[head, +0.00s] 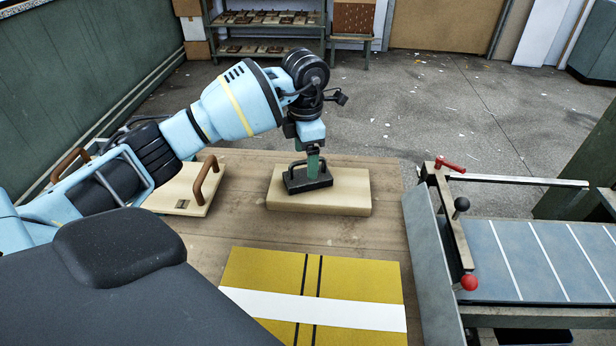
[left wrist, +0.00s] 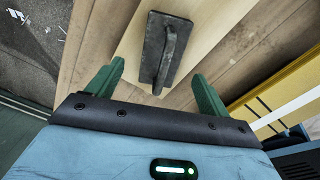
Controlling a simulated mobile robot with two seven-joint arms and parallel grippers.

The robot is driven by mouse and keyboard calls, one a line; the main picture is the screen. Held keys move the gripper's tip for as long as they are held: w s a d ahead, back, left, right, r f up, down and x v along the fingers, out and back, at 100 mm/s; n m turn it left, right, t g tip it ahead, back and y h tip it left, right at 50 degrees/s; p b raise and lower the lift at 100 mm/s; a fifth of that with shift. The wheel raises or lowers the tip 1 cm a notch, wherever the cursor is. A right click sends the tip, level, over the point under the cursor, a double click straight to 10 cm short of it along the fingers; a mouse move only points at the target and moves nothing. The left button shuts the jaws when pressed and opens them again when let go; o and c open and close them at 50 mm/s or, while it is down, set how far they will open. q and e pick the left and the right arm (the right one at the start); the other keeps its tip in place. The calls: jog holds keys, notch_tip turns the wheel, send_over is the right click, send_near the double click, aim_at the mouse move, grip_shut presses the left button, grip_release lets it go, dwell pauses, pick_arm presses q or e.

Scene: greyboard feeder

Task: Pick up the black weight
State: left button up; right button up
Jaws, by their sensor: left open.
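The black weight (head: 300,186) is a flat dark slab with a bar handle on top. It sits upright on a pale wooden block (head: 345,200) on the workbench. My left gripper (head: 313,165) points down over it, with its green fingers at the handle in the head view. In the left wrist view the weight (left wrist: 170,45) lies ahead of the open left gripper (left wrist: 158,84), its handle end near the gap between the fingers. I see no finger closed on the handle. My right gripper is not in view.
A pale board with brown handles (head: 178,198) lies left of the block, partly behind my left arm. A yellow board with a white band (head: 320,308) lies in front. The feeder (head: 540,260), with red and black knobs, stands at right. A shelf (head: 265,20) stands behind.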

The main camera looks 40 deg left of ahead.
aim_at(296, 182)
pick_arm(q)
jog(key=f, duration=0.5)
jog(key=shift+d, duration=0.2)
grip_shut()
jog(key=shift+w+r, duration=0.1)
jog(key=shift+r, duration=0.05)
dwell(0.3)
